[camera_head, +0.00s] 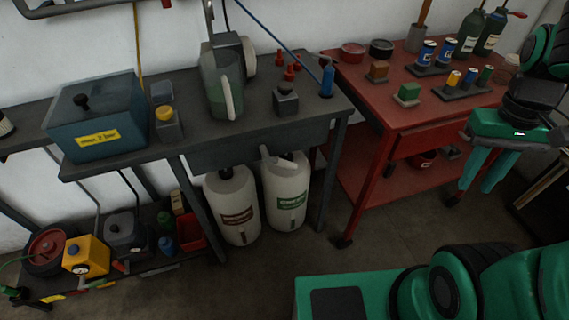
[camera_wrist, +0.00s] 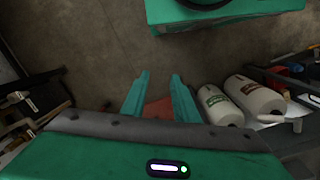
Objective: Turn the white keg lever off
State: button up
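Two white kegs stand on the floor under the dark bench. The left keg (camera_head: 233,208) has a brown label and the right keg (camera_head: 288,194) has a green label. A white lever (camera_head: 269,157) shows at the top of the green-label keg, just under the bench edge.
The dark bench (camera_head: 330,102) overhangs the kegs and carries a jug (camera_head: 218,85) and a blue box (camera_head: 98,115). A red table (camera_head: 400,125) with cans stands to the right. A low shelf with a yellow box (camera_head: 86,256) is left. The floor before the kegs is clear.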

jog(key=w+a+f+n+g+h, duration=0.2)
jog(key=w+a+f+n+h, duration=0.4)
jog(key=w+n, duration=0.5)
jog(key=n+t+h, duration=0.2)
jog(key=n+t, duration=1.7)
jog(key=n, duration=1.1)
send_near(285, 164)
jog(key=x, duration=0.3)
jog(key=f+x, duration=0.1)
jog(key=x, duration=0.7)
jog(key=shift+w+a+f, duration=0.1)
jog(key=shift+a+f, duration=0.1)
jog(key=shift+a, duration=0.05)
jog(key=shift+c, duration=0.7)
